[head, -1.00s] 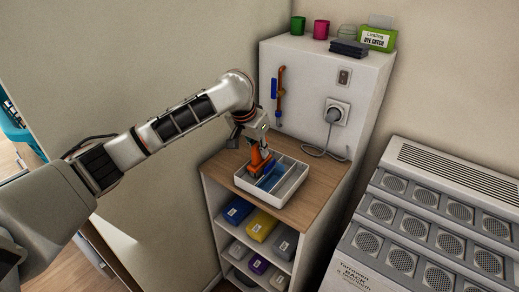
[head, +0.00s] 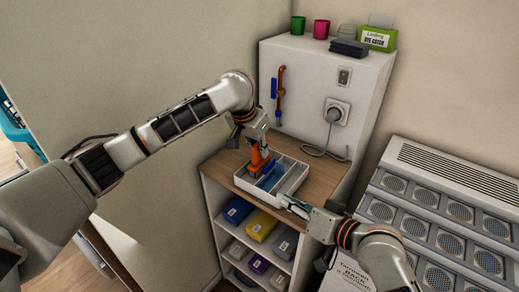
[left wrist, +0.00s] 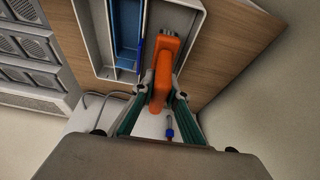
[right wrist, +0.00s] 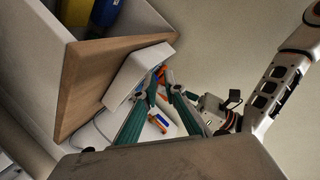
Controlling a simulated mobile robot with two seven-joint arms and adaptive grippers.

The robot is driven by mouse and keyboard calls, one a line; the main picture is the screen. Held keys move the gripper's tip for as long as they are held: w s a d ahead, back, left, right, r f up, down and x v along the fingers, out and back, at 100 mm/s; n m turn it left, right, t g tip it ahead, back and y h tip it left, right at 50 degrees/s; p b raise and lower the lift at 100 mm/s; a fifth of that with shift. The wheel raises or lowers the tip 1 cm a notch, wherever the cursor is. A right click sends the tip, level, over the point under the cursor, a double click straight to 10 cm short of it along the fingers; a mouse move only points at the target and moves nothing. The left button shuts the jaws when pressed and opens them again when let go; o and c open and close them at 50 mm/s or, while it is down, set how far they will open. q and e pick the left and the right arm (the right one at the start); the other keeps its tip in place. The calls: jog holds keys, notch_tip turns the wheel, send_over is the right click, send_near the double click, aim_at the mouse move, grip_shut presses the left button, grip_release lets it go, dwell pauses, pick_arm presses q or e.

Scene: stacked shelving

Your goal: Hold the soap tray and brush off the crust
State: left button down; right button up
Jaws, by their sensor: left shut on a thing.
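The white soap tray (head: 290,183) sits on the wooden shelf top, with dividers and a blue patch (head: 270,178) in one compartment. It also shows in the left wrist view (left wrist: 93,40) and right wrist view (right wrist: 128,78). My left gripper (head: 258,150) is shut on an orange brush (head: 257,160), held upright over the tray's left part. The brush fills the gap between the fingers in the left wrist view (left wrist: 162,75), where grey bristles show at its far end. My right gripper (head: 287,203) is at the tray's front right corner, fingertips apart. Contact with the tray is unclear.
A socket with a plugged grey cable (head: 337,112) and a hanging orange and blue tool (head: 281,95) are on the white panel behind. Lower shelves hold several boxes (head: 262,225). A grey vented unit (head: 440,230) stands right. Bare wood (head: 325,172) lies right of the tray.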

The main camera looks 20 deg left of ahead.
aim_at(274, 197)
notch_tip(274, 197, up, 5)
jog(key=w+n+g+h, duration=0.2)
jog(key=n+g+h, duration=0.4)
jog(key=n, duration=0.4)
jog(key=shift+x, duration=4.2)
jog(key=shift+s+d+f, duration=0.1)
jog(key=shift+d, duration=0.05)
grip_shut()
